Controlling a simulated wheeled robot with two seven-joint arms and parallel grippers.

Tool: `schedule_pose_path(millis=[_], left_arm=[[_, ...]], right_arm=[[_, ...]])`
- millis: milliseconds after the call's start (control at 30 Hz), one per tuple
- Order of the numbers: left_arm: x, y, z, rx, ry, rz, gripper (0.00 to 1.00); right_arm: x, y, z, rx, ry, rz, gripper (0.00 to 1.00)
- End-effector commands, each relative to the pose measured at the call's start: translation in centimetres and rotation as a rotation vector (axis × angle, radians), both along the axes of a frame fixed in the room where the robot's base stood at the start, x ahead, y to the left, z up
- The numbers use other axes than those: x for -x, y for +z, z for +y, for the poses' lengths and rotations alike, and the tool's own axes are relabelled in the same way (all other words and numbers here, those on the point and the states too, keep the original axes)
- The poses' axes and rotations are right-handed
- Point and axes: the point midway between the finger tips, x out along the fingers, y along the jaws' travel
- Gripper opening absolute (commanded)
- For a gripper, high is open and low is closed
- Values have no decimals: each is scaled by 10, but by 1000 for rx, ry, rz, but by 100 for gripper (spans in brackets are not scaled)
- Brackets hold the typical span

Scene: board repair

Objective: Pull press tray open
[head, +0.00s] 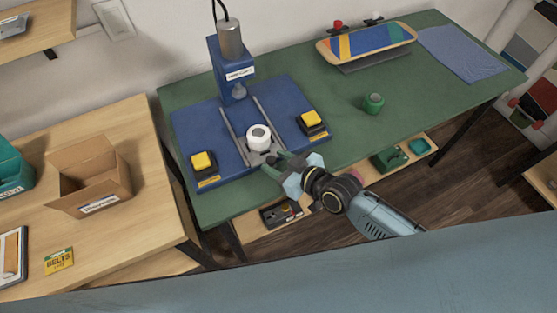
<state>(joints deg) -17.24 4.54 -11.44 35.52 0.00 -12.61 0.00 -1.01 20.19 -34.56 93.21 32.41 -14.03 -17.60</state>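The blue press (225,62) stands on a blue base plate (200,130) on the green table. Its tray (254,158) lies between two grey rails at the front of the base and carries a white wheel (258,136). The wheel sits forward of the press ram. My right gripper (273,163) is at the tray's front edge, with its fingertips close to or touching it. Whether the fingers are closed on a handle there is too small to tell. My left gripper is not in view.
Yellow buttons (203,161) and (312,119) flank the rails. A cardboard box (90,180) stands on the left wooden table.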

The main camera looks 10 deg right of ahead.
Motion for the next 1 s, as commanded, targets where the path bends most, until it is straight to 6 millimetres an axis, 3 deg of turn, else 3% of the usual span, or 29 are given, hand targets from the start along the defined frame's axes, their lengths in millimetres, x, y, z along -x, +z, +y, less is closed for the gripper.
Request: schedule_pose_path(millis=[367, 800, 1000], left_arm=[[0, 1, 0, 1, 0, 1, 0], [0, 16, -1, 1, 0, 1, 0], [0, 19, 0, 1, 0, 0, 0]], right_arm=[[5, 2, -3, 0, 1, 2, 45], [70, 36, -54, 3, 2, 4, 45], [91, 47, -71, 2, 1, 3, 45]])
